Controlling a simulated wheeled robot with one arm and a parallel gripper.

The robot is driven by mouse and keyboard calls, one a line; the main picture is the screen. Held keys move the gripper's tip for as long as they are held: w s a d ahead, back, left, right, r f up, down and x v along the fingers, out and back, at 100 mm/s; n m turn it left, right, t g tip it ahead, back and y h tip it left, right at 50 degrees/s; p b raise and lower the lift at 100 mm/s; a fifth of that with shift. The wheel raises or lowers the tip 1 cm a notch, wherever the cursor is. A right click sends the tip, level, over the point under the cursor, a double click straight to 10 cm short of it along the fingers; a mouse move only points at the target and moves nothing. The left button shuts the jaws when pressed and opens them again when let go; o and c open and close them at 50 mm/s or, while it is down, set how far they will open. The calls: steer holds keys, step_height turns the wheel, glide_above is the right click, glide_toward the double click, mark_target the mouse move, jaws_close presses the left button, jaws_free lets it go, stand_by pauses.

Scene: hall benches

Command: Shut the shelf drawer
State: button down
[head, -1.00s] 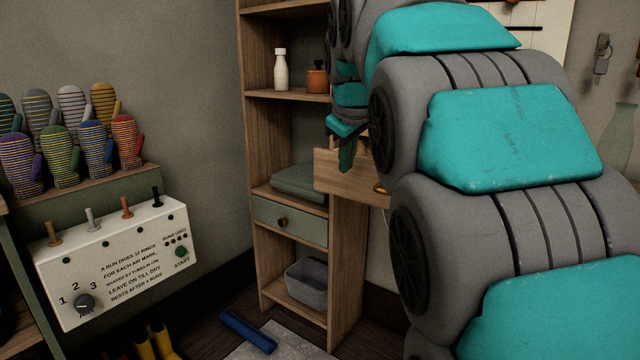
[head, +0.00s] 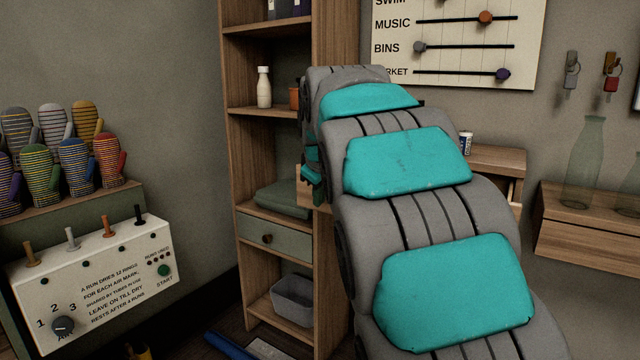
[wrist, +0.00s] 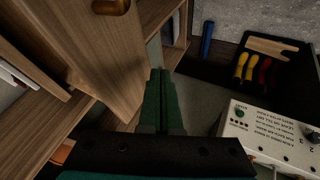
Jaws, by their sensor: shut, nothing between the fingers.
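The wooden shelf drawer shows in the head view only as a piece of its front (head: 303,184) left of my arm. It appears pulled out from the wall shelf (head: 492,157); my arm hides most of it. In the wrist view the wooden front panel (wrist: 95,58) stands at the upper left, with a brass knob (wrist: 110,5) at the top edge. My gripper (wrist: 161,76) is shut and empty, its green fingers beside the panel's right edge. Contact cannot be told. In the head view the gripper (head: 314,188) is mostly hidden behind my arm.
A tall wooden bookcase (head: 325,60) stands left of my arm, with a grey-green drawer (head: 275,240) that looks shut. A white switch box (head: 95,275) and striped mittens (head: 73,165) are at the left. A glass bottle (head: 585,165) stands on another wall shelf at the right.

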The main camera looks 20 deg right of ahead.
mark_target(327, 202)
steer(key=shift+w+d+r, duration=0.1)
steer(key=shift+w+d, duration=0.45)
steer(key=shift+d, duration=0.2)
steer(key=shift+w+d+r, duration=0.1)
steer(key=shift+w+d, duration=0.45)
steer(key=shift+d, duration=0.2)
steer(key=shift+w+d, duration=0.1)
steer(key=w+d+p, duration=0.1)
steer(key=w+d, duration=0.2)
steer(key=d, duration=0.1)
steer(key=w+d+p, duration=0.2)
steer(key=w+d, duration=0.1)
steer(key=d, duration=0.1)
steer(key=w+d+p, duration=0.1)
steer(key=w+d, duration=0.3)
steer(key=shift+d+p, duration=0.35)
steer(key=shift+d, duration=0.05)
steer(key=shift+w+d, duration=0.15)
steer(key=shift+d, duration=0.1)
steer(key=shift+r, duration=0.15)
